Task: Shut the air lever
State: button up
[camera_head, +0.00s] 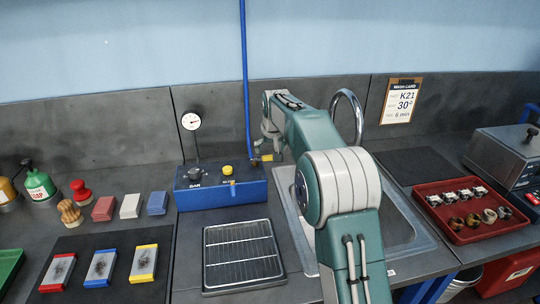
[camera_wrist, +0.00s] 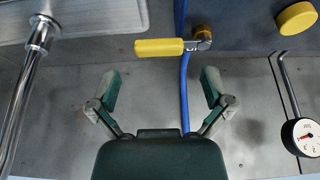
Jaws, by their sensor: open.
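The air lever has a yellow handle (camera_wrist: 158,47) on a brass and metal valve (camera_wrist: 201,38). In the wrist view the handle points left from the valve and lies across the line of the blue hose (camera_wrist: 184,95). The lever also shows small and yellow in the head view (camera_head: 267,158), at the right end of the blue box (camera_head: 222,194). My gripper (camera_wrist: 159,84) is open and empty, its two fingers spread wide. The handle lies just beyond the fingertips, apart from them. In the head view my gripper (camera_head: 268,138) is partly hidden by my arm.
The blue box carries a yellow knob (camera_head: 227,170) and a pressure gauge (camera_head: 191,121) on a stem. A sink (camera_head: 400,222) with a chrome tap (camera_head: 347,95) is close on the right. A wire rack (camera_head: 242,254) stands in front. The blue hose (camera_head: 244,70) rises behind the box.

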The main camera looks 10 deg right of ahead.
aim_at(270, 157)
jog(key=shift+x, duration=1.75)
jog(key=c, duration=1.2)
jog(key=shift+s, duration=0.1)
jog(key=s+a+m+g+h, duration=0.1)
jog(key=m, duration=0.3)
jog(key=s+a+m+g+h, duration=0.1)
jog(key=m, duration=0.4)
jog(key=s+a+m+h, duration=0.2)
jog(key=m, duration=0.2)
jog(key=shift+f+m+g, duration=0.15)
jog(key=shift+m+g, duration=0.25)
jog(key=shift+a+m+g, duration=0.4)
jog(key=shift+m, duration=0.65)
jog(key=shift+a+m+g, duration=0.4)
jog(key=shift+m, duration=0.65)
